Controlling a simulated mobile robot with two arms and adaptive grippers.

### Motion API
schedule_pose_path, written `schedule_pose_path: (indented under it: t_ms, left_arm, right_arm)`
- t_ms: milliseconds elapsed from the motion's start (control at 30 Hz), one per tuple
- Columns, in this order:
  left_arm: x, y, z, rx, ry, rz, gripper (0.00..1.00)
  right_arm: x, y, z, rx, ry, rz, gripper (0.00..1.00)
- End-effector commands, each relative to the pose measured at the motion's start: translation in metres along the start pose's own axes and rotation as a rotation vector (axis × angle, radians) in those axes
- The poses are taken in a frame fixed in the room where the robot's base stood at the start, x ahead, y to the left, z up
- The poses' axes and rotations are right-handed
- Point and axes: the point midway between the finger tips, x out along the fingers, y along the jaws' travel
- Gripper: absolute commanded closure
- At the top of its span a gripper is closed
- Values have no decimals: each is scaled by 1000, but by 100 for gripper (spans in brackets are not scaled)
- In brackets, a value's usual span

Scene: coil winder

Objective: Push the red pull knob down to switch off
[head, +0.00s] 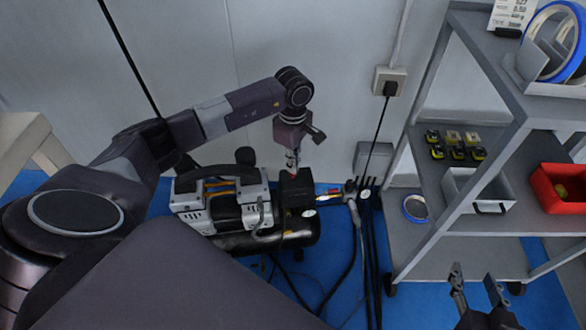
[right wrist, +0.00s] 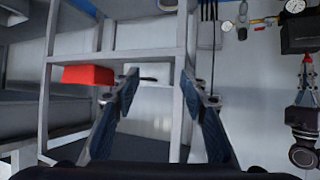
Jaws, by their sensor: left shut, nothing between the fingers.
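The red pull knob (head: 294,177) shows as a small red spot on top of the black switch box (head: 297,192) of the air compressor (head: 230,208). The compressor stands on the blue floor by the wall. My left gripper (head: 293,168) is shut and points down right over the knob, hiding most of it. I cannot tell whether they touch. In the right wrist view my left gripper (right wrist: 307,62) also shows beside the black switch box (right wrist: 300,38). My right gripper (head: 478,276) is open and empty at the lower right, away from the compressor; its fingers also show in the right wrist view (right wrist: 160,80).
A grey shelf rack (head: 480,120) stands on the right with a red bin (head: 560,188), a grey bin (head: 478,190) and several yellow-black items. Hoses and cables (head: 368,240) run right of the compressor. A wall socket (head: 389,80) holds a black plug.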

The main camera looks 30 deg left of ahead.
Motion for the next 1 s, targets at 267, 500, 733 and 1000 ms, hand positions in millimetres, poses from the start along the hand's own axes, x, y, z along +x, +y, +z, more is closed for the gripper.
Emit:
schedule_pose_path:
  t_ms: [267, 500, 733, 1000]
  left_arm:
    - [3, 0, 0, 0, 0, -1, 100]
    - [4, 0, 0, 0, 0, -2, 100]
    - [5, 0, 0, 0, 0, -2, 100]
    - [2, 0, 0, 0, 0, -1, 100]
  right_arm:
    - [1, -1, -5, 0, 23, -3, 60]
    - [2, -3, -12, -1, 50, -6, 60]
    - [2, -3, -18, -1, 71, -6, 60]
    - [1, -1, -12, -1, 42, -3, 60]
